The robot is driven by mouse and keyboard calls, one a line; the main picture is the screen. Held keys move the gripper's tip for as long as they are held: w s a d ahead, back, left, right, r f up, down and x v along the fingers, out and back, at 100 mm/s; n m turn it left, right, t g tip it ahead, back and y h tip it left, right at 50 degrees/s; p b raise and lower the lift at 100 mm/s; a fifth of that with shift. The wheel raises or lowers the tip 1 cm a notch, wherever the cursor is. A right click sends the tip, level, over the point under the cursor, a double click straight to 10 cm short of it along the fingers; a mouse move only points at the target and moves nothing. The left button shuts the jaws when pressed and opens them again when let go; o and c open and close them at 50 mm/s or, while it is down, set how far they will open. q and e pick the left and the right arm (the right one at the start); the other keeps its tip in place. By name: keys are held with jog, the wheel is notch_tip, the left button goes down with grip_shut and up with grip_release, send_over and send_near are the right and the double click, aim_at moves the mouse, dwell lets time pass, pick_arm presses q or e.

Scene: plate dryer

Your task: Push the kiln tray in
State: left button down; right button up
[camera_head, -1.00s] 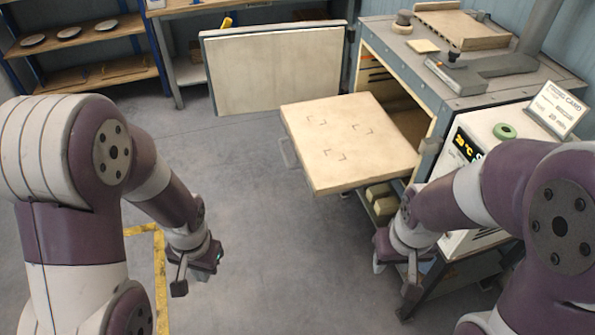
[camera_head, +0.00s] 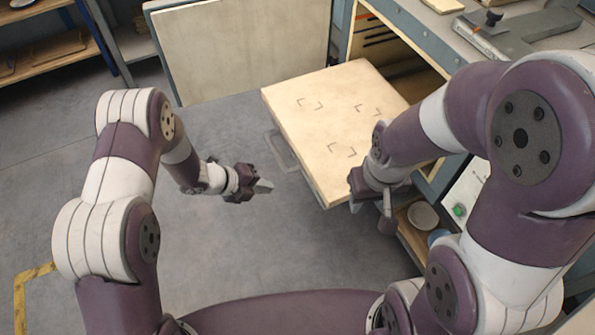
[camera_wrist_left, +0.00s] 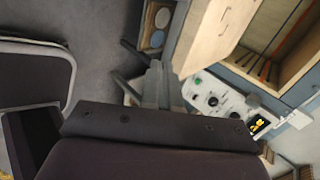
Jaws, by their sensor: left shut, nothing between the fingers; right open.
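The kiln tray (camera_head: 335,125) is a pale flat slab with dark corner marks on top. It sticks out of the open kiln (camera_head: 424,47) toward the left. A grey handle (camera_head: 281,150) is on its left front edge. My left gripper (camera_head: 263,186) is shut and empty, to the left of the tray and apart from it in the head view. Its closed fingers (camera_wrist_left: 158,86) also show in the left wrist view, with the tray's side (camera_wrist_left: 214,38) beyond them. My right gripper (camera_head: 386,217) is open near the tray's lower right corner; its fingers are partly hidden.
The kiln door (camera_head: 240,50) stands swung open behind the tray. Below the tray is a shelf with round plates (camera_head: 422,215). A control panel (camera_wrist_left: 215,98) is on the kiln front. Floor at left is free; shelving (camera_head: 50,45) stands at the back left.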

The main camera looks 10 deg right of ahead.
pick_arm(q)
jog(key=s+d+m, duration=0.1)
jog(key=p, duration=0.2)
send_near(313, 186)
jog(key=x, duration=0.5)
jog(key=shift+s+a+f, duration=0.1)
jog(key=shift+s+f, duration=0.05)
jog(key=shift+f, duration=0.25)
jog(key=shift+w+d+f, duration=0.1)
jog(key=shift+w+d, duration=0.15)
jog(key=shift+d, duration=0.25)
pick_arm(e)
jog(key=r, duration=0.1)
jog(key=s+r, duration=0.1)
jog(key=shift+d+r, duration=0.2)
jog(key=shift+r, duration=0.15)
pick_arm(q)
jog(key=shift+d, duration=0.1)
pick_arm(e)
jog(key=shift+f, duration=0.1)
